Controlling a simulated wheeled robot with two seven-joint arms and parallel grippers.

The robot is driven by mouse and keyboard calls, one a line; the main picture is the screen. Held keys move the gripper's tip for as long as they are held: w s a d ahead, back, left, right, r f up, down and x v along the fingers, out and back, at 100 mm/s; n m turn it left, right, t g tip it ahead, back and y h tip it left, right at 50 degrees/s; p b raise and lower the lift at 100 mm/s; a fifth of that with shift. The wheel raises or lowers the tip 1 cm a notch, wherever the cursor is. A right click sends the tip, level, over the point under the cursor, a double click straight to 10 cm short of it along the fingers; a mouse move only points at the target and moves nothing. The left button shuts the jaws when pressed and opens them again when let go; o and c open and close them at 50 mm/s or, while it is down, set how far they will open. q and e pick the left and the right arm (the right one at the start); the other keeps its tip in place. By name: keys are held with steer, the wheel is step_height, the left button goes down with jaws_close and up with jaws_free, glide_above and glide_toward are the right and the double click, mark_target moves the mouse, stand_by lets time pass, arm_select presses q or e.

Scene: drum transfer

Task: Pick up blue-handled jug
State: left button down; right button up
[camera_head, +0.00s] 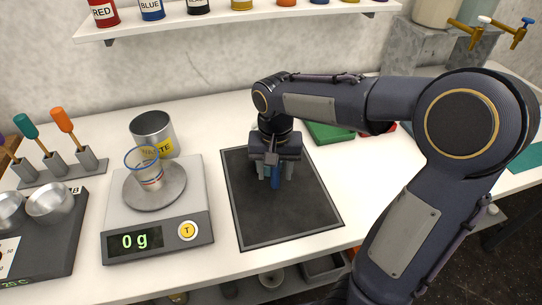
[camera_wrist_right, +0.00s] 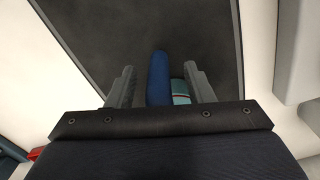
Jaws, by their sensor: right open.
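The blue-handled jug stands on the dark mat (camera_head: 255,225), mostly hidden under my right gripper. In the right wrist view, the fingers (camera_wrist_right: 160,88) stand apart. My left gripper is not in view.
A scale (camera_head: 117,218) reading 0 g stands left of the mat, with a clear measuring cup (camera_head: 149,176) on its plate. A metal can (camera_head: 153,131) stands behind it. A green block (camera_head: 328,133) lies behind the mat. A shelf of paint jars (camera_head: 225,20) hangs above.

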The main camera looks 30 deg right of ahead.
steer(key=shift+f, duration=0.2)
jaws_close()
